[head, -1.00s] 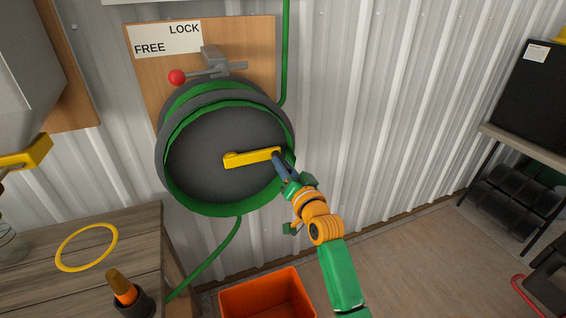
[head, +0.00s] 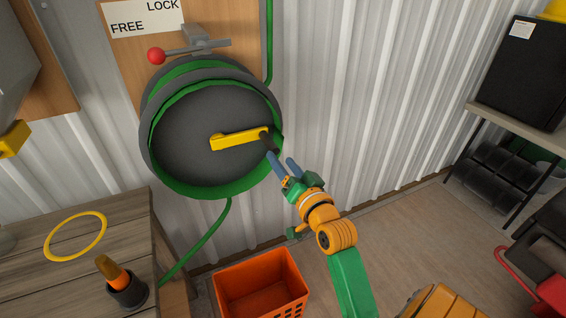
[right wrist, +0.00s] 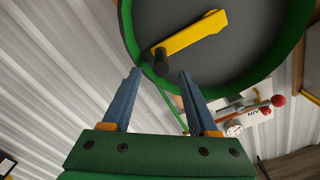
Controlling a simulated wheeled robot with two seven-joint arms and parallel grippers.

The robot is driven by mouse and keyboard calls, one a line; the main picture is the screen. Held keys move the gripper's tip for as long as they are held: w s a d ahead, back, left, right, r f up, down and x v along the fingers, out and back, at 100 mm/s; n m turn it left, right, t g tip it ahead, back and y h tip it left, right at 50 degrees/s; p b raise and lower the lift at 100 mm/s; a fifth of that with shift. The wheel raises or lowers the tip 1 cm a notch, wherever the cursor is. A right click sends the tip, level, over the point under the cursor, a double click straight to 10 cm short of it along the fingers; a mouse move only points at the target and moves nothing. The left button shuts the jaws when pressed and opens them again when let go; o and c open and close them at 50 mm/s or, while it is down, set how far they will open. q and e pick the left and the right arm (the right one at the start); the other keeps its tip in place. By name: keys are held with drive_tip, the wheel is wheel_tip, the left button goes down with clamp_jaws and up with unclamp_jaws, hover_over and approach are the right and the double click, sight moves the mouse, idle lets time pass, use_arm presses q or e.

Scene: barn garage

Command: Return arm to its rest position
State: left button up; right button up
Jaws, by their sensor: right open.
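My right gripper (head: 282,164) is open and empty, just below and right of the hose reel (head: 190,150) in the head view. Its two blue fingers also show in the right wrist view (right wrist: 158,88), apart and with nothing between them. The reel's yellow crank (head: 236,139) has a dark handle knob (head: 268,142) at its right end. The knob sits just beyond the fingertips and appears clear of them; it also shows in the right wrist view (right wrist: 160,60). My left gripper is not in view.
An orange crate (head: 262,285) stands on the floor below. A wooden table (head: 95,225) at left holds a yellow ring (head: 75,237) and a dark cup (head: 128,290). A red-knobbed lever (head: 157,56) is above the reel. A bench (head: 510,125) stands at right.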

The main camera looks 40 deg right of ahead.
drive_tip(key=shift+w+f, duration=0.1)
drive_tip(key=s+a+f+n+g+y, duration=0.1)
drive_tip(key=s+a+f+n+g, duration=0.15)
drive_tip(key=f, duration=0.85)
drive_tip(key=s+a+f+n+g+y, duration=0.1)
drive_tip(key=s+a+f+g, duration=0.15)
drive_tip(key=f, duration=0.85)
drive_tip(key=s+a+f+n+g+y, duration=0.1)
drive_tip(key=s+a+f+n+g, duration=0.2)
drive_tip(key=f, duration=0.8)
drive_tip(key=s+a+f+n+g, duration=0.1)
drive_tip(key=s+f+n+g, duration=0.1)
drive_tip(key=s+f, duration=0.3)
drive_tip(key=s+a+f+n+g+p, duration=0.1)
drive_tip(key=s+f, duration=0.4)
drive_tip(key=s, duration=0.9)
drive_tip(key=s+a+f+n+g+y, duration=0.1)
drive_tip(key=s+a+f+n+g, duration=0.1)
drive_tip(key=s+f+g, duration=0.3)
drive_tip(key=s, duration=0.4)
drive_tip(key=shift+s+a+n+g, duration=0.15)
drive_tip(key=shift+a+n+g, duration=0.15)
drive_tip(key=shift+n, duration=0.05)
